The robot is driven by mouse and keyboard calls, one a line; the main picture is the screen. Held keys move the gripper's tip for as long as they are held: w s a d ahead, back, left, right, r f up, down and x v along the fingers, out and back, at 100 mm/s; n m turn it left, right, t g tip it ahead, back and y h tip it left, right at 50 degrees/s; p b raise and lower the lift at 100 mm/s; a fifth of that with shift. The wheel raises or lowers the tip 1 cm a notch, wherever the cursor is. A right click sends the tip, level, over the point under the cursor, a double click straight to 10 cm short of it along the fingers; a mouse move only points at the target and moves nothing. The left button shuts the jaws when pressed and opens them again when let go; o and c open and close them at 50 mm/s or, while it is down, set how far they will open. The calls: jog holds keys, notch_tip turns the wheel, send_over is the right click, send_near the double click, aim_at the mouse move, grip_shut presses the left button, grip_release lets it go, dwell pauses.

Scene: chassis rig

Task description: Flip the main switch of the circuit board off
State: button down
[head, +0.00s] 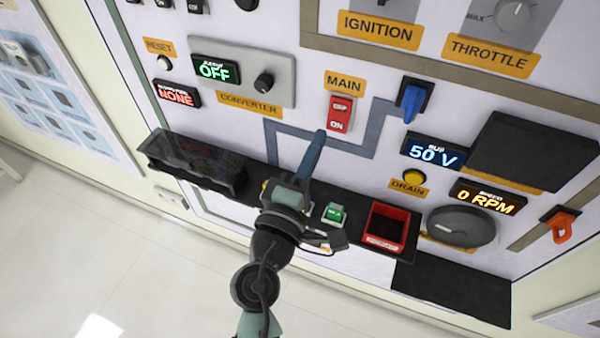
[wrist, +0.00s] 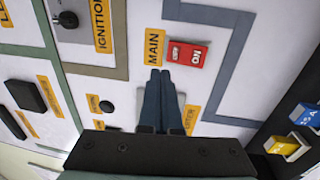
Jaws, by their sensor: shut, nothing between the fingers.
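The main switch (head: 340,113) is a red rocker with OFF on its upper half and ON on its lower half, under the yellow MAIN label (head: 345,81). It also shows in the wrist view (wrist: 187,54), turned sideways. I cannot tell which half is pressed in. My gripper (head: 319,134) is shut and empty, its blue fingers pointing at the panel just left of the switch's lower half in the head view. In the wrist view the fingertips (wrist: 161,72) appear just below the OFF end. I cannot tell whether they touch the panel.
The converter box (head: 242,72) with its knob is to the left. A blue lever (head: 411,98) and a 50 V display (head: 433,152) are to the right. A dark shelf (head: 348,209) juts out below, carrying a green button (head: 334,214) and a red-framed tray (head: 388,225).

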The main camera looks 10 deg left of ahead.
jog(key=v, duration=0.2)
jog(key=r+b+v, duration=0.1)
jog(key=v, duration=0.1)
jog(key=shift+s+a, duration=0.1)
jog(key=shift+s, duration=0.3)
jog(key=shift+s, duration=0.1)
